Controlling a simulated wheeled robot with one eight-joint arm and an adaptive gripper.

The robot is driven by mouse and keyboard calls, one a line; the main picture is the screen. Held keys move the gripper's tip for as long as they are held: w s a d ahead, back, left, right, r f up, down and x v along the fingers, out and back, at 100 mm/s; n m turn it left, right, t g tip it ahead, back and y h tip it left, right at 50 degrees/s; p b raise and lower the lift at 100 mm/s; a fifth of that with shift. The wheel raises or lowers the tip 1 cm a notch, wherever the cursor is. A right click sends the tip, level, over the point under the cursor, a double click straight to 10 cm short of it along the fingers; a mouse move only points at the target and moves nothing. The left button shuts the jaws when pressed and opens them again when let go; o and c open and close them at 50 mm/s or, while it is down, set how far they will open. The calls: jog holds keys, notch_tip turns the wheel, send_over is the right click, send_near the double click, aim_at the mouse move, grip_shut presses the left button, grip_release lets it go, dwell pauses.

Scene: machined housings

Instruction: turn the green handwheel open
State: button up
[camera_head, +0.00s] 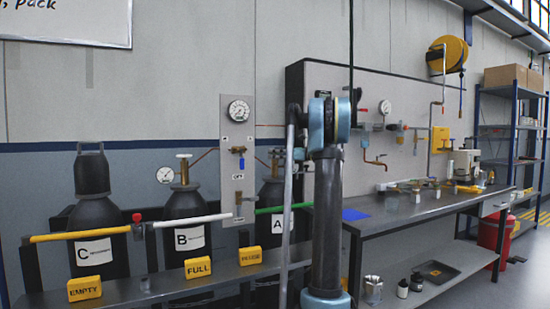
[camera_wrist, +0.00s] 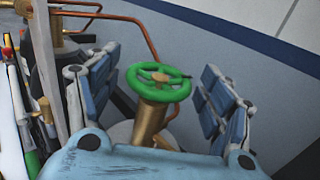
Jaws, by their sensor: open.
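The green handwheel (camera_wrist: 177,94) shows in the wrist view, on top of a brass valve (camera_wrist: 150,122). My gripper (camera_wrist: 158,65) is open, with one blue finger to the left of the wheel and one to the right. The wheel sits between the fingers, and a gap shows on both sides. In the head view I cannot make out the wheel or my gripper; my arm stands in front of that area, partly over cylinder A (camera_head: 271,192).
Copper pipe (camera_wrist: 130,18) runs just behind the wheel, near the wall. In the head view, cylinder B (camera_head: 184,205) and cylinder C (camera_head: 95,215) stand to the left behind bars. A gauge panel (camera_head: 238,170) is beside cylinder A. A workbench (camera_head: 420,207) stands right.

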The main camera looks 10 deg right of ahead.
jog(key=v, duration=1.2)
